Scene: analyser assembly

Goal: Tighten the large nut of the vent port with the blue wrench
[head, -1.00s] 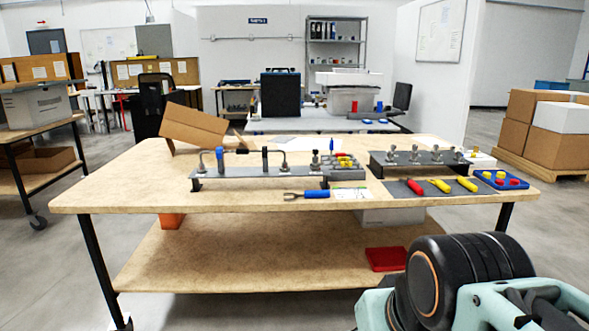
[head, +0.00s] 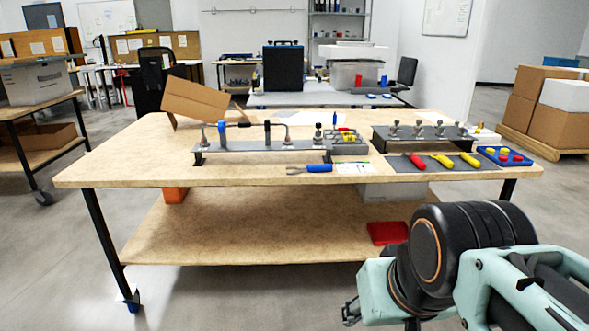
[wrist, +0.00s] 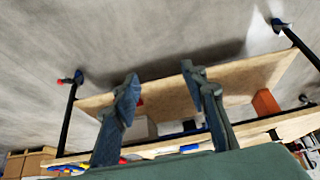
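The blue-handled wrench (head: 319,168) lies flat near the front edge of the workbench, its grey open jaw pointing left. Behind it stands a grey rail assembly (head: 255,157) with several upright fittings, a blue one and a bent pipe among them. I cannot tell which fitting is the vent port, and its large nut is too small to make out. My gripper (head: 350,312) is low in front of the bench, away from the wrench. In the wrist view its two fingers (wrist: 166,92) stand apart with nothing between them.
The wooden bench (head: 110,168) has a lower shelf with a red box (head: 387,232) and an orange box (head: 176,194). On top are a second rail (head: 422,137), a grey mat with red and yellow tools (head: 443,161), a blue tray (head: 505,156) and a tilted cardboard box (head: 194,100).

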